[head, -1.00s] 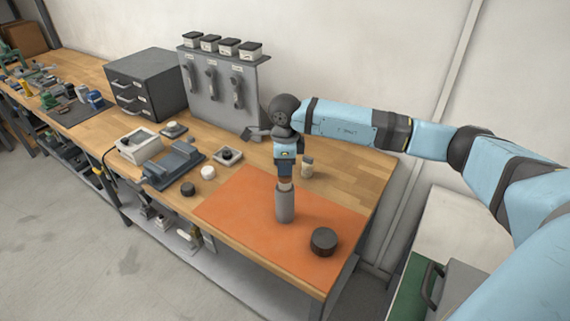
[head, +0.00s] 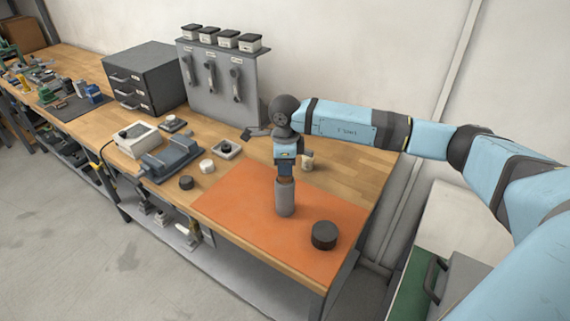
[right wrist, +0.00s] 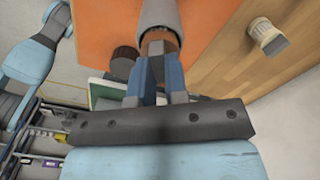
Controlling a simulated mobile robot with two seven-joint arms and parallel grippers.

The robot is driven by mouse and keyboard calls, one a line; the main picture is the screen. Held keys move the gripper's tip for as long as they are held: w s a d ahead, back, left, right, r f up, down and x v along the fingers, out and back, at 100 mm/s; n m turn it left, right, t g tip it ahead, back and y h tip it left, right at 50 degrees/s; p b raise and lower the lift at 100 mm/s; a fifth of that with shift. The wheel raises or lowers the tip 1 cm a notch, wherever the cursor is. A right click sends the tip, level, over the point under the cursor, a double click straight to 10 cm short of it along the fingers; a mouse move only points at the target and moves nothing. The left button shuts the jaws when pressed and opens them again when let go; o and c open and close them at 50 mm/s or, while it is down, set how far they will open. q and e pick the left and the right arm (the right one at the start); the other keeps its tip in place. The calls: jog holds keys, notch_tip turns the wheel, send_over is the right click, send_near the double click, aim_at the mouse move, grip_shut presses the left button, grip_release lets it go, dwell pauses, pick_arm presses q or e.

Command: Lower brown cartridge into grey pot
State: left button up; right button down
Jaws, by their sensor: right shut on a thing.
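The grey pot (head: 285,198) stands upright on the orange mat (head: 235,205). My right gripper (head: 285,174) points down at its mouth, shut on the brown cartridge. In the right wrist view the brown cartridge (right wrist: 160,40) shows between the fingertips (right wrist: 159,56), with its far end inside the rim of the grey pot (right wrist: 159,13). In the head view the cartridge is hidden by the fingers and the pot. How deep it sits I cannot tell. My left gripper is not in view.
A black round cap (head: 324,235) lies on the mat right of the pot. A small beige piece (head: 307,160) stands behind the gripper. A blue-grey vise (head: 170,160), a black puck (head: 186,183) and a white puck (head: 207,166) sit to the left. The mat's left part is clear.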

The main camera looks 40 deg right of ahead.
jog(key=shift+f+b, duration=0.35)
jog(key=shift+f, duration=0.2)
jog(key=c, duration=1.1)
grip_release()
jog(key=shift+o, duration=0.2)
